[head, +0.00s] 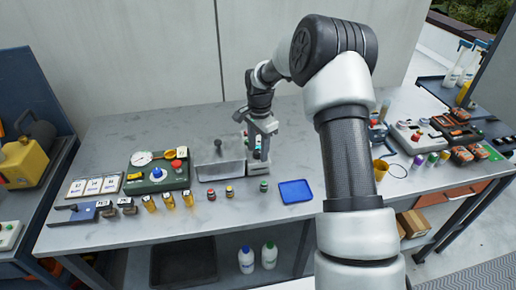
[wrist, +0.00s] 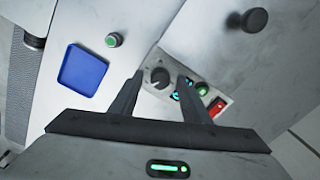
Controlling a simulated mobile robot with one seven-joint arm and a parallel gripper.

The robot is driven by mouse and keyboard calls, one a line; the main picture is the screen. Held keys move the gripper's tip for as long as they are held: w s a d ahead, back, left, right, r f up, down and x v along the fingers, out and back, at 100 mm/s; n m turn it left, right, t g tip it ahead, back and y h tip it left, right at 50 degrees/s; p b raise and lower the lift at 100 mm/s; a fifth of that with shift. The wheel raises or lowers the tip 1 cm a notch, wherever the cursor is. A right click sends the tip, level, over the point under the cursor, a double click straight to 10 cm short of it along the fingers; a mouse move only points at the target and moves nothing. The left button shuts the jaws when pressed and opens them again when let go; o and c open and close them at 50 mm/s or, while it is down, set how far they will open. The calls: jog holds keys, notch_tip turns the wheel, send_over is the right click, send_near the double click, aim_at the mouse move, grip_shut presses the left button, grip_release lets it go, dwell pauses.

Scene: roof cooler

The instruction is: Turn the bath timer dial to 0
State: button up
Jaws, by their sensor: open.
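The timer dial (wrist: 160,77) is a small dark round knob on a light control panel (wrist: 222,92), seen in the wrist view. The panel also carries a small lit display (wrist: 183,88), a green button (wrist: 202,90) and a red switch (wrist: 217,107). My gripper (wrist: 160,74) is open, its two dark fingers on either side of the dial in that view. I cannot tell whether they touch it. In the head view my gripper (head: 261,154) is over the small control box (head: 258,166), hiding much of it. The dial's setting is not readable.
A grey metal bath (head: 220,171) with a black-knobbed lid stands just left of the box. A blue tray (head: 295,191) and a green-topped jar (head: 264,186) are in front. A green gauge box (head: 158,174) is farther left.

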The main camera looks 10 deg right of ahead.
jog(key=shift+c, duration=0.3)
jog(key=c, duration=1)
jog(key=shift+n, duration=0.3)
jog(key=n, duration=0.4)
jog(key=shift+n, duration=0.3)
jog(key=n, duration=0.5)
jog(key=shift+w, duration=0.1)
jog(key=n, duration=0.6)
jog(key=shift+n+g, duration=0.3)
jog(key=shift+n, duration=0.1)
jog(key=n, duration=0.6)
jog(key=shift+a, duration=0.1)
jog(key=shift+n, duration=0.4)
